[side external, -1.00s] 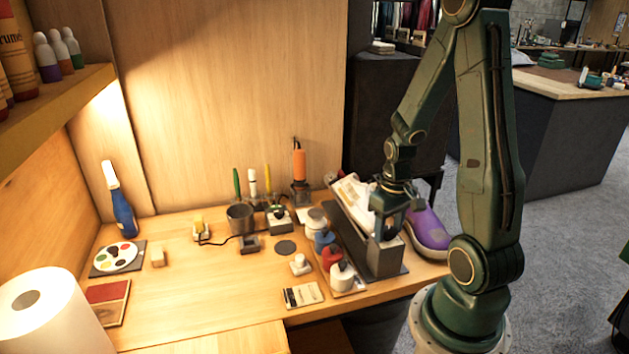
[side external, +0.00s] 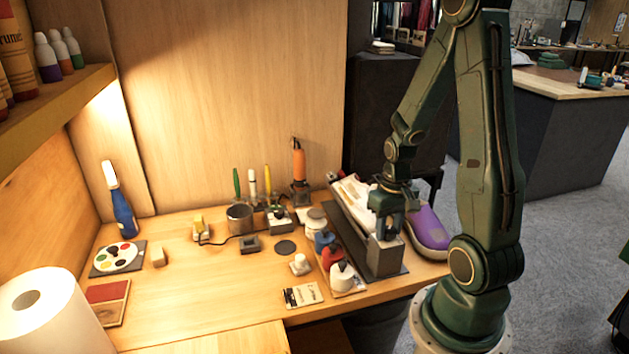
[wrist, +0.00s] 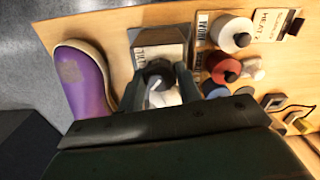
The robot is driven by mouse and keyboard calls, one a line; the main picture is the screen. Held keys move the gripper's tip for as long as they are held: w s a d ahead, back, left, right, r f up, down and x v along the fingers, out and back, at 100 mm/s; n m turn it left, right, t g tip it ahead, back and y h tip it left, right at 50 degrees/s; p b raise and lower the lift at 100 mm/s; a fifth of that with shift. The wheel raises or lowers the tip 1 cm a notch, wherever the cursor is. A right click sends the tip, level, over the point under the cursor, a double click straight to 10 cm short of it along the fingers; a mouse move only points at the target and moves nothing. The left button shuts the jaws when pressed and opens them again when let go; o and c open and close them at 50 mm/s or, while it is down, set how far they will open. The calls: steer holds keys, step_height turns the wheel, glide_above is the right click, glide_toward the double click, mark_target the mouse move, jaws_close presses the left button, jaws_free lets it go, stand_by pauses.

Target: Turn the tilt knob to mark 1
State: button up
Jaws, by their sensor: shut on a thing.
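The tilt knob (wrist: 156,70) is a dark round knob with a pale pointer line, beside the labelled grey block (wrist: 160,38) of the stand. My gripper (wrist: 160,82) is shut on the knob, one finger on each side. In the side view my gripper (side external: 386,218) points down behind the grey block (side external: 386,258), and its fingers hide the knob. The white shoe (side external: 354,194) rests on the stand, partly behind my gripper. The lettering on the block is blurred, so I cannot tell which mark the pointer meets.
A purple shoe (side external: 429,228) stands close on the right of the stand. White, red and blue capped jars (side external: 342,277) line its left side. A small card (side external: 302,296) lies at the front edge.

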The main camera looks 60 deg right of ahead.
steer(key=o, duration=0.7)
steer(key=shift+o, duration=0.2)
steer(key=shift+r, duration=0.1)
steer(key=shift+r, duration=2.4)
